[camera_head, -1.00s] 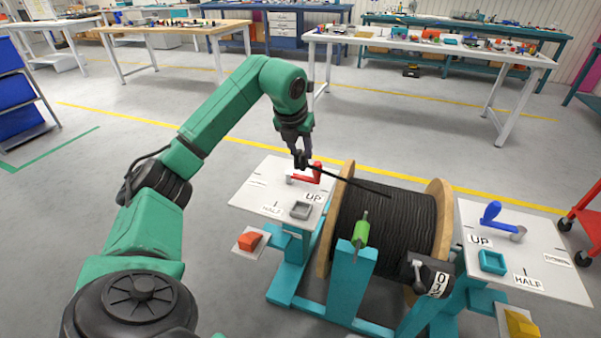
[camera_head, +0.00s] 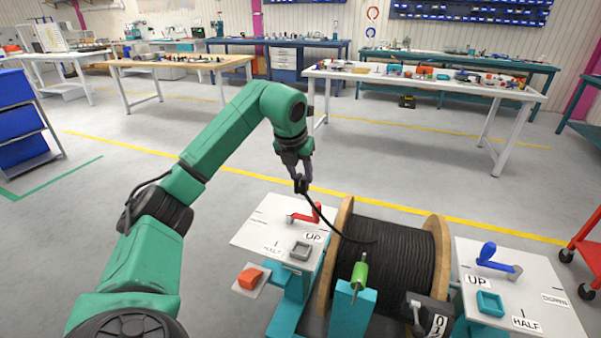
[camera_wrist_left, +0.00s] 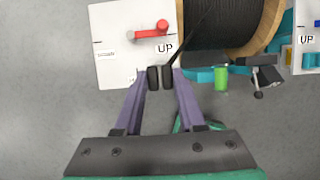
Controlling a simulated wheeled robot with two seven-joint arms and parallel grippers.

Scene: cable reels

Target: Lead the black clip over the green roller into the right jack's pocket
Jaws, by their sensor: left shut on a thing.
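My left gripper (camera_head: 301,186) is shut on the black clip (camera_wrist_left: 160,77) at the cable's end, above the left jack's plate in the head view. The black cable runs from it down to the reel (camera_head: 385,253) in a sagging curve. The green roller (camera_head: 360,275) stands upright in front of the reel, to the right of and below the gripper; it also shows in the left wrist view (camera_wrist_left: 220,79). The right jack's pocket, a teal square frame (camera_head: 490,303), lies on the right plate (camera_head: 547,305), far to the gripper's right. My right gripper is out of view.
The left plate (camera_head: 262,232) carries a red lever (camera_head: 307,215) and a grey square pocket (camera_head: 301,250). A blue lever (camera_head: 490,255) stands on the right plate. The reel's wooden flanges and a black crank box (camera_head: 428,314) stand between the plates. A red cart (camera_head: 583,247) is at the right edge.

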